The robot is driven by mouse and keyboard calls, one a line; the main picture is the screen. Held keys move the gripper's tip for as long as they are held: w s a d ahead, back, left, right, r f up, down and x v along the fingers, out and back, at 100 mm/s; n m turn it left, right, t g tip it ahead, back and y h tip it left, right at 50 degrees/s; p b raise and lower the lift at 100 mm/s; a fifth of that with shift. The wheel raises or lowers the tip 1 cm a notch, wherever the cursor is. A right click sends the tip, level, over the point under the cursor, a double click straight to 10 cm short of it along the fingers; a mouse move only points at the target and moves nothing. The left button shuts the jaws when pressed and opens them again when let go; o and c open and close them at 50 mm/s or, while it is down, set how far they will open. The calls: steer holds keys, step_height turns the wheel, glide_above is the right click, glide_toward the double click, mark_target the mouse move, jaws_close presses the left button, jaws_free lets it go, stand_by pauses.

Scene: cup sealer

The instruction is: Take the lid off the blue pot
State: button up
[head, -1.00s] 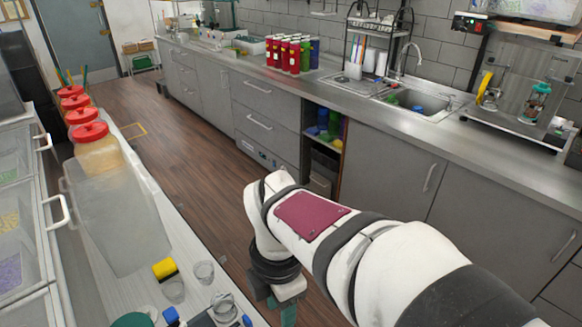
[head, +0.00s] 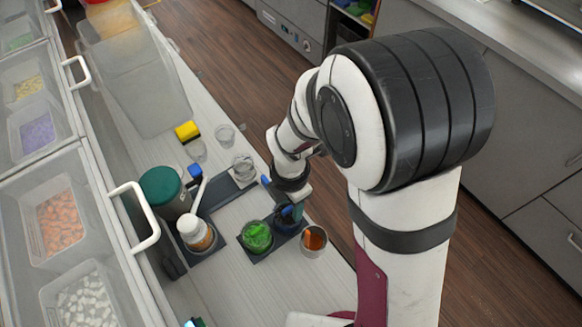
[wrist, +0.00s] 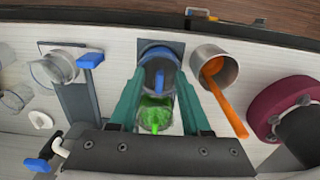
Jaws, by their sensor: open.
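The blue pot (wrist: 158,60) stands on a dark base, and a lighter blue upright handle (wrist: 158,79) shows at its top. The lid's rim is hard to make out. In the head view the dark blue pot (head: 285,223) is partly covered by my gripper (head: 291,207). In the wrist view my gripper (wrist: 159,76) is open, with one teal finger on each side of the blue pot and its handle. Nothing is held, and I cannot tell whether the fingers touch the pot.
A green pot (head: 256,236) is beside the blue pot. A metal cup (head: 314,240) with an orange piece is close on the other side. Bins line the left.

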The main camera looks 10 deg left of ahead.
jaws_close()
steer(key=shift+r, duration=0.1)
stand_by(0.3)
